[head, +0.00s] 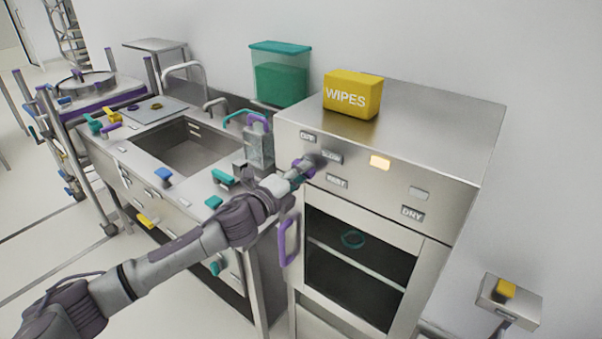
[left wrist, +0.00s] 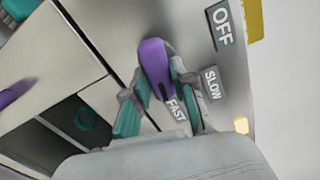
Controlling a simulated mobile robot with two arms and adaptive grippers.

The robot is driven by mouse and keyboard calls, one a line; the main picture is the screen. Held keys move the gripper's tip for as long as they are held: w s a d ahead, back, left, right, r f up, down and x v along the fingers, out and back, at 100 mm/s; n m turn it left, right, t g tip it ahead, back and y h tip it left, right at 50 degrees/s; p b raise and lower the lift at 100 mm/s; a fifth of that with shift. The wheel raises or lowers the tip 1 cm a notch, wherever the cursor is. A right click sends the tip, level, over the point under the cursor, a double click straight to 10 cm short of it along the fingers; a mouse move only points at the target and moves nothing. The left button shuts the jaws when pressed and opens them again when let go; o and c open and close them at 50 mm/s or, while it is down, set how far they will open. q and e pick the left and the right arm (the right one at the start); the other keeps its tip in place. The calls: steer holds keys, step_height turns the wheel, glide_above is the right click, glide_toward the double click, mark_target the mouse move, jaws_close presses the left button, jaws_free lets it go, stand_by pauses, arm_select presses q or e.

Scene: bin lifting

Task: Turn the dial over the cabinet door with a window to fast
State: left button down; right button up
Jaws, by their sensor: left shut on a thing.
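The purple dial (left wrist: 153,62) is on the steel panel over the windowed cabinet door (head: 347,236). My left gripper (head: 300,170) is shut on the dial, with its teal fingers (left wrist: 158,108) on either side of it in the left wrist view. The dial's long grip has a dark mark at the end near the FAST label (left wrist: 177,108). The OFF label (left wrist: 221,25) and SLOW label (left wrist: 212,82) are farther up and right. The fingers hide part of the dial. My right gripper is not in view.
A yellow wipes box (head: 352,94) sits on the cabinet top. An amber lamp (head: 380,162) is lit on the panel. A purple door handle (head: 288,238) is below the gripper. A clear bottle (head: 258,145) and sink (head: 187,145) are to the left.

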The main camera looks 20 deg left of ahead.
arm_select(q)
steer(key=c, duration=1)
jaws_free()
steer(key=shift+o, duration=0.2)
steer(key=v, duration=1.2)
